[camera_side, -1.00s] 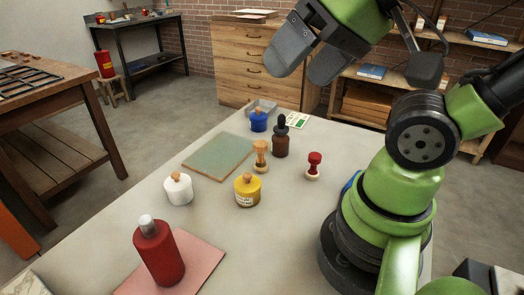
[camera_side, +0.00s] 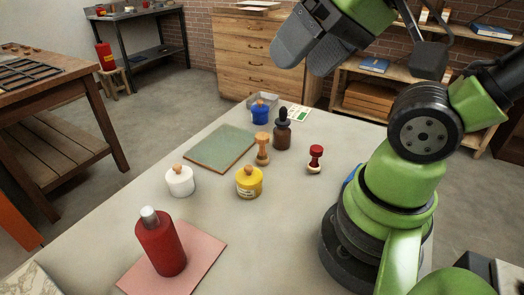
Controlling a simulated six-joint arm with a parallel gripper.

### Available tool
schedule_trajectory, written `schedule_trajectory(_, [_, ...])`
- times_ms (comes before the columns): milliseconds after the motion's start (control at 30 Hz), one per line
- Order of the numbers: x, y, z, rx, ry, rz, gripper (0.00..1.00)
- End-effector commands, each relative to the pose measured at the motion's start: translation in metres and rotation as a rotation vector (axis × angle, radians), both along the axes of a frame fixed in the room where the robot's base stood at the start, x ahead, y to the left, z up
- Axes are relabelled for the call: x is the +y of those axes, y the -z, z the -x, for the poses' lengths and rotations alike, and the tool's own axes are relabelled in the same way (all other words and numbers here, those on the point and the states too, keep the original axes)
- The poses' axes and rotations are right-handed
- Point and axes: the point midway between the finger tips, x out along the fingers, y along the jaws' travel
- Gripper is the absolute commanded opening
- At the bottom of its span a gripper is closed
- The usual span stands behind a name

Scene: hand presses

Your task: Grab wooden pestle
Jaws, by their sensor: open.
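The wooden pestle (camera_side: 262,149) is a small light-brown turned piece standing upright on the pale table, near its middle. It stands just left of a brown dropper bottle (camera_side: 282,132) and behind a yellow jar (camera_side: 249,182). My gripper (camera_side: 306,50) is open and empty, high above the far part of the table, up and to the right of the pestle. Its two grey fingers are well clear of everything on the table.
A red-handled stamp (camera_side: 315,159) stands to the right. A white jar (camera_side: 180,181), a green mat (camera_side: 221,149), a blue jar (camera_side: 261,112) and a grey tray (camera_side: 263,100) are around. A red bottle (camera_side: 161,243) stands on a pink mat (camera_side: 203,253) in front.

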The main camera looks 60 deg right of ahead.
Motion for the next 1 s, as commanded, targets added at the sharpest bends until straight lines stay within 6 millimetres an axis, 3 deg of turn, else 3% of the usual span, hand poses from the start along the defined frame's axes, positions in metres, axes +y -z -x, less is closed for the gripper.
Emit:
schedule_trajectory(133, [0.000, 0.004, -0.012, 0.008, 0.010, -0.008, 0.69])
schedule_trajectory(267, [-0.004, 0.018, -0.044, 0.020, 0.054, -0.026, 0.69])
schedule_trajectory(400, [-0.019, 0.049, -0.085, 0.033, 0.155, -0.026, 0.69])
schedule_trajectory(600, [-0.057, 0.110, -0.121, 0.075, 0.341, 0.065, 0.69])
schedule_trajectory(800, [-0.098, 0.165, -0.122, 0.136, 0.482, 0.226, 0.69])
schedule_trajectory(1000, [-0.117, 0.188, -0.116, 0.168, 0.530, 0.322, 0.69])
